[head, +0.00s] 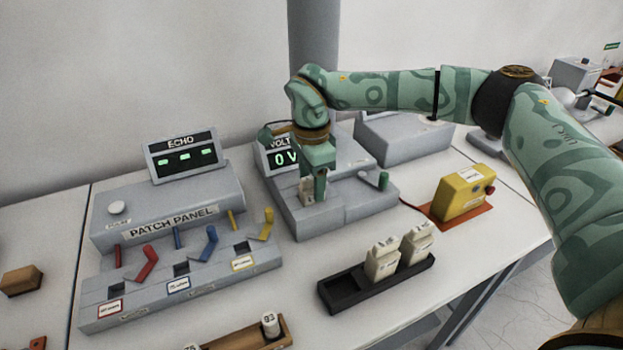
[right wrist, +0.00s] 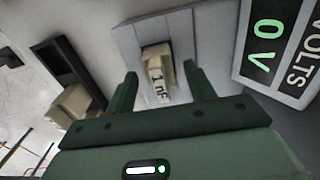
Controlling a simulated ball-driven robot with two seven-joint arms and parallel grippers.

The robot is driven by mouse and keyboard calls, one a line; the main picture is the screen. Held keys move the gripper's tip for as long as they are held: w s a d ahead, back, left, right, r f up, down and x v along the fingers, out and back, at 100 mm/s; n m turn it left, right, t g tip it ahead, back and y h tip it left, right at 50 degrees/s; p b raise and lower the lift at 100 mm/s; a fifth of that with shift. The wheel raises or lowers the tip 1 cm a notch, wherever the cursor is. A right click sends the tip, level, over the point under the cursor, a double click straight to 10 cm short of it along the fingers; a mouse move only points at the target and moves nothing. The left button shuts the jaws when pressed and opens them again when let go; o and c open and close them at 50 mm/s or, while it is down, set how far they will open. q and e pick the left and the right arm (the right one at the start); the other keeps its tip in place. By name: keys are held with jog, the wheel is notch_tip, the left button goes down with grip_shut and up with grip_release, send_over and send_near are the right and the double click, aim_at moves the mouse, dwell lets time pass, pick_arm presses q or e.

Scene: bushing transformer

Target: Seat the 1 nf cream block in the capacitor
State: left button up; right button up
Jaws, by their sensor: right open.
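The 1 nF cream block (right wrist: 158,78) stands in or on a pale grey plate of the device with the volts display; it also shows in the head view (head: 306,191). How deep it sits cannot be told. My right gripper (head: 314,190) points down over it. In the right wrist view the gripper (right wrist: 161,76) is open, with one finger on each side of the block and gaps visible. The grey volts device (head: 345,205) is taken as the capacitor housing; its display (right wrist: 272,38) reads 0 V. My left gripper is not in view.
A black rack (head: 332,295) in front holds two cream blocks (head: 381,260) (head: 416,244); its left end is empty. A patch panel (head: 180,285) with coloured levers stands at left. A yellow box (head: 462,193) sits at right. A wooden holder (head: 250,338) lies at the front edge.

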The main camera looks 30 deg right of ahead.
notch_tip(320, 180, up, 12)
jog(key=p, duration=0.3)
dwell(0.5)
